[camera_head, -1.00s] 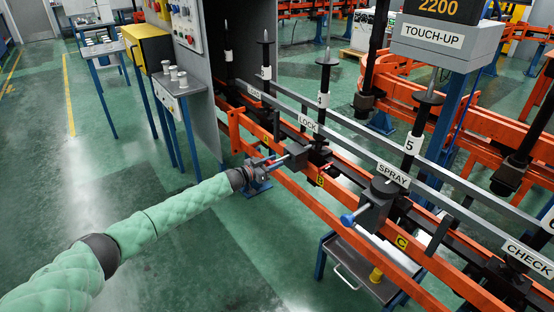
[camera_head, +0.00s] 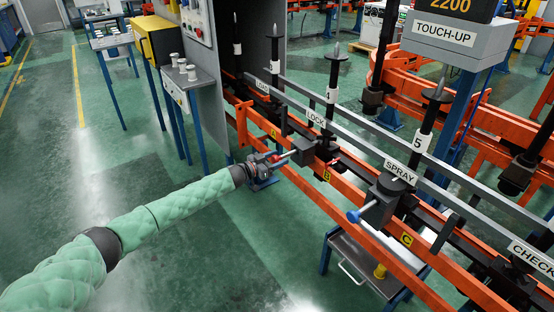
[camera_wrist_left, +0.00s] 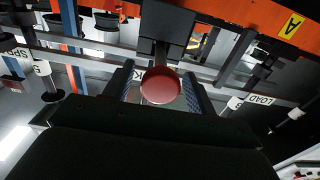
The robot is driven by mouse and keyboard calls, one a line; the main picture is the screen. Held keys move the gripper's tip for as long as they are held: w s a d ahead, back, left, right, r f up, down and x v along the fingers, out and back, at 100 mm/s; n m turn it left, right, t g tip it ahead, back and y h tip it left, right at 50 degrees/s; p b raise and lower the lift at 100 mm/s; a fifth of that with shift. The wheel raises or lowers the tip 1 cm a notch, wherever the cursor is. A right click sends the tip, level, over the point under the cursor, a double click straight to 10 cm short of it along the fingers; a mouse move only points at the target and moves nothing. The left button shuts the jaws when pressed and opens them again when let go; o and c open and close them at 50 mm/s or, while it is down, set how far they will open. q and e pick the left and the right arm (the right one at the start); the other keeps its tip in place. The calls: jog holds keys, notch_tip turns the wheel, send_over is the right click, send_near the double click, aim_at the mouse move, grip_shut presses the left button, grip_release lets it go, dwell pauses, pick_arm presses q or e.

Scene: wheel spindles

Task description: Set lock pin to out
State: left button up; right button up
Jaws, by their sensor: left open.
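The lock pin has a round red knob (camera_wrist_left: 160,86) in the left wrist view, in front of a dark block (camera_wrist_left: 166,30). In the head view the pin's light shaft (camera_head: 288,153) runs into the dark block (camera_head: 303,151) beside the LOCK sign (camera_head: 315,118). The red knob there is small and partly covered by my left gripper (camera_head: 275,161). In the left wrist view my left gripper (camera_wrist_left: 160,90) is open, with one finger on each side of the knob. Dark gaps show beside the knob; contact cannot be told. My right gripper is not in view.
An orange rail (camera_head: 345,205) with a yellow B label passes below the block. Upright spindles (camera_head: 333,85) stand behind. The SPRAY block (camera_head: 382,200) with a blue-ended pin is to the right.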

pick_arm(q)
jog(key=shift+v, duration=3.75)
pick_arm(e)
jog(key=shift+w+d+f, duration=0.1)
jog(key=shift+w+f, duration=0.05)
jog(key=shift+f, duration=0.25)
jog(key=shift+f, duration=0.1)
